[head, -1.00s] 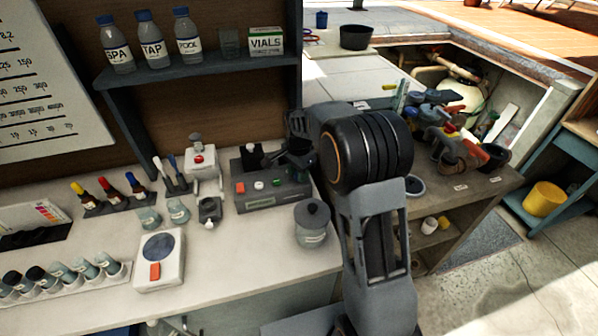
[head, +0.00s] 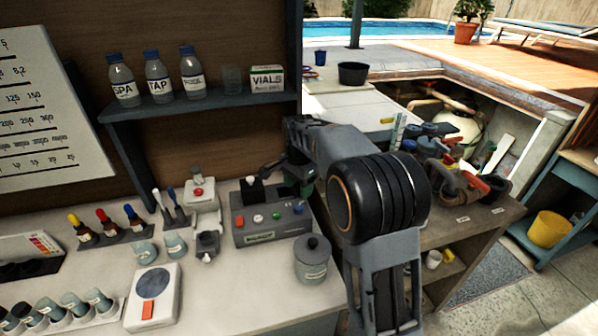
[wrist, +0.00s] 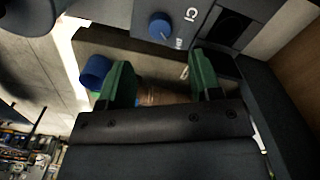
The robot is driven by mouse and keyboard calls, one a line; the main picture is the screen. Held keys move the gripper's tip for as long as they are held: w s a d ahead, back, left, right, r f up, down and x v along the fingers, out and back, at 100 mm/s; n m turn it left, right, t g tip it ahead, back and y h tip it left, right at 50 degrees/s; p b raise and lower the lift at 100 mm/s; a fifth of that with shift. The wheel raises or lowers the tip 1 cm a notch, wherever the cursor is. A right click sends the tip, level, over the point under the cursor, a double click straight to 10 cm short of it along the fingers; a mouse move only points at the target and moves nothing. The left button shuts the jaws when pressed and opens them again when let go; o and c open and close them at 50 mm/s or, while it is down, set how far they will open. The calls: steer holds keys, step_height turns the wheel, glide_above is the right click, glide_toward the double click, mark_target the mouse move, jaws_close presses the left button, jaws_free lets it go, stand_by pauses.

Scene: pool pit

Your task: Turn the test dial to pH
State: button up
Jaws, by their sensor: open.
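The test dial is a small blue knob, seen at the right end of the grey tester's front panel in the head view (head: 298,208) and at the top centre of the wrist view (wrist: 160,26). "Cl" is printed beside it, and smaller lettering below is too blurred to read surely. I cannot tell where the dial points. My gripper (wrist: 161,72) is open, its two green fingers apart with nothing between them. In the wrist view the dial lies beyond the fingertips, apart from them. In the head view my arm partly hides the gripper, beside the tester (head: 258,235).
The tester also carries red, white and green buttons and a black holder. A lidded grey jar (head: 312,262) stands close in front of it. A small stirrer-like device (head: 203,195) is at its left. A shelf (head: 190,98) with bottles hangs above.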

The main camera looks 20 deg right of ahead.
step_height(320, 180, up, 6)
stand_by(0.4)
steer(key=s+f+n, duration=0.1)
steer(key=s+n, duration=0.2)
steer(key=s, duration=0.1)
steer(key=s+f+n+t, duration=0.1)
steer(key=s+f+n, duration=0.1)
steer(key=s+n, duration=0.2)
steer(key=s+f+n, duration=0.1)
steer(key=s+n, duration=0.3)
steer(key=s, duration=0.1)
steer(key=shift+f+t, duration=0.35)
steer(key=shift+t, duration=0.05)
steer(key=s+n+t, duration=0.1)
steer(key=s, duration=0.9)
steer(key=shift+f+n+t, duration=0.3)
steer(key=shift+t, duration=0.1)
steer(key=shift+d+r+t, duration=0.1)
steer(key=shift+r+t, duration=0.2)
steer(key=shift+r, duration=0.35)
steer(key=shift+c, duration=0.3)
